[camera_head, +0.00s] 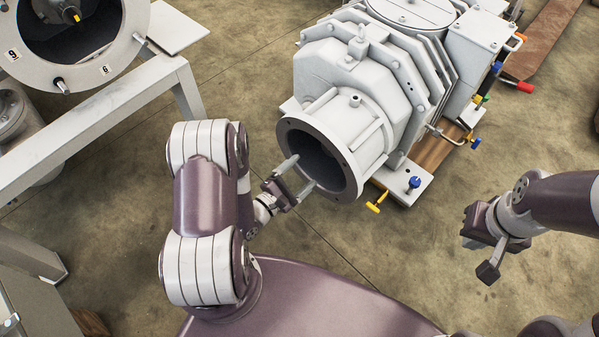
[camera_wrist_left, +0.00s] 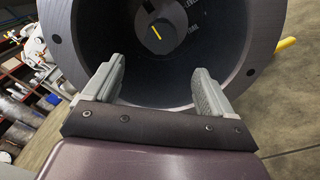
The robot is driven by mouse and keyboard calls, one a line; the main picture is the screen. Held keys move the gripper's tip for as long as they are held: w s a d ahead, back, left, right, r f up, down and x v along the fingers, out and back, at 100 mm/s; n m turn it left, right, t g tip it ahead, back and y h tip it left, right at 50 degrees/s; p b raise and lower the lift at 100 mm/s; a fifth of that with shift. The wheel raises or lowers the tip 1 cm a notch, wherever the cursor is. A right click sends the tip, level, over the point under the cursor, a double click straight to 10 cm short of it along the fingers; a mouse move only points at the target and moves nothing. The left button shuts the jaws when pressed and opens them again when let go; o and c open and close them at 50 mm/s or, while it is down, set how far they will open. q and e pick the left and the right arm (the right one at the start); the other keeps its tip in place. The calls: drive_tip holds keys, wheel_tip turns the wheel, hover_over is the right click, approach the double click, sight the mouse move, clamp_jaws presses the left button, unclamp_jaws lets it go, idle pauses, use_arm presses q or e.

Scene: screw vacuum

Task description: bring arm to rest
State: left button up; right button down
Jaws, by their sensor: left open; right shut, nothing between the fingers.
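My left arm comes in from the left in the head view. Its gripper (camera_head: 297,176) is open and empty, with its fingers pointing at the round open mouth of the grey vacuum pump (camera_head: 375,85). In the left wrist view the two fingers (camera_wrist_left: 160,88) stand apart in front of the dark round opening (camera_wrist_left: 262,40). I cannot tell whether the tips are just inside the rim. A yellow mark shows deep inside the opening. My right gripper (camera_head: 489,250) is at the right, pointing down-left over the floor, shut and empty, clear of the pump.
A grey frame (camera_head: 95,115) with a large numbered flange (camera_head: 134,40) stands at the left. A yellow-handled valve (camera_head: 376,203) and a blue-knobbed one (camera_head: 414,183) stick out beside the pump. Bare floor (camera_head: 400,255) lies between the pump and my right gripper.

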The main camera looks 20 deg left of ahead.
idle(0.3)
use_arm(q)
drive_tip(key=s+a+f+m+g+y, duration=0.3)
drive_tip(key=s+f+m+g, duration=0.3)
drive_tip(key=f+m+g, duration=0.45)
drive_tip(key=s+d+r+m+g+y+p, duration=0.1)
drive_tip(key=s+r+m+g+p, duration=0.2)
drive_tip(key=r, duration=0.9)
drive_tip(key=s+d+r+m+g+y, duration=0.1)
drive_tip(key=s+r+m+g, duration=0.3)
drive_tip(key=r, duration=0.7)
drive_tip(key=s+d+r+m+g+y+p, duration=0.15)
drive_tip(key=r+m, duration=0.35)
drive_tip(key=r, duration=0.7)
wheel_tip(320, 180, up, 45)
drive_tip(key=w+d+t+p, duration=0.1)
drive_tip(key=d+t+p, duration=0.1)
drive_tip(key=p, duration=3.8)
drive_tip(key=shift+w+d+m+t, duration=0.2)
drive_tip(key=shift+w+m+t, duration=0.15)
drive_tip(key=shift+t, duration=0.35)
